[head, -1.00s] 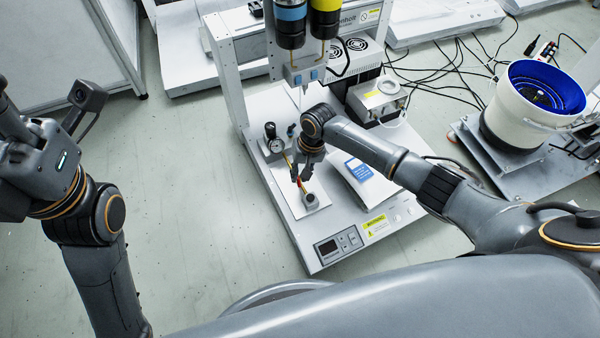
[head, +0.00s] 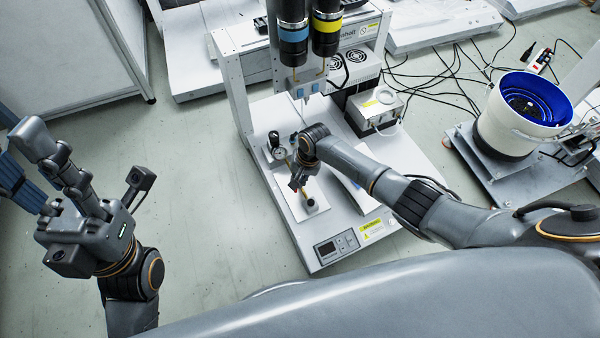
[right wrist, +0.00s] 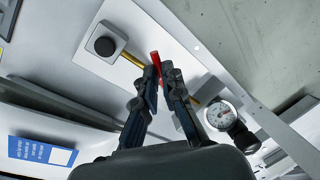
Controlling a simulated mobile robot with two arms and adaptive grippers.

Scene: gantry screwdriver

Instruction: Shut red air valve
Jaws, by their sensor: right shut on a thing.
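The red air valve shows its red handle (right wrist: 156,60) at the fingertips of my right gripper (right wrist: 160,78) in the right wrist view. That gripper is shut on the handle. The handle sticks out to one side of the yellow pipe (right wrist: 133,61); the valve body is hidden behind the fingers. In the head view my right gripper (head: 296,180) is low over the white machine base, with a bit of the red handle (head: 292,187) showing. My left gripper (head: 20,158) is at the left edge, its fingers spread, empty and away from the machine.
A pressure gauge (right wrist: 220,114) sits beside the right gripper. A black knob (right wrist: 105,46) stands on a plate at the pipe's other end. The gantry's screwdrivers (head: 294,45) hang behind the arm. A grey box (head: 376,108) stands at the back right. Floor at left is clear.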

